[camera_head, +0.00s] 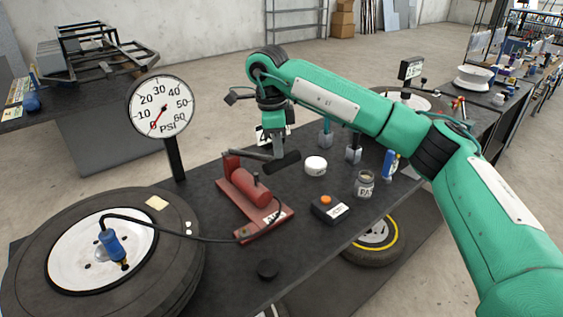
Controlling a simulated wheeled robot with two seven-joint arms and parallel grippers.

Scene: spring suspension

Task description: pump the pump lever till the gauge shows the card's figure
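The red floor pump (250,190) stands on the dark bench. Its grey lever (244,153) with a black grip (283,161) sticks out to the right above the body. The round gauge (161,106) on a post has its red needle at about 0 PSI. A white card (261,137) behind my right gripper shows a 4; the rest is covered. My green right arm comes in from the right, and its gripper (275,143) points down just above the lever. I cannot tell whether its fingers touch the lever or are open. My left gripper is out of view.
A large tyre (180,245) lies at front left, joined to the pump by a black hose (165,231). A black box with an orange button (326,203), a glass jar (364,184) and a white round tin (315,166) stand right of the pump.

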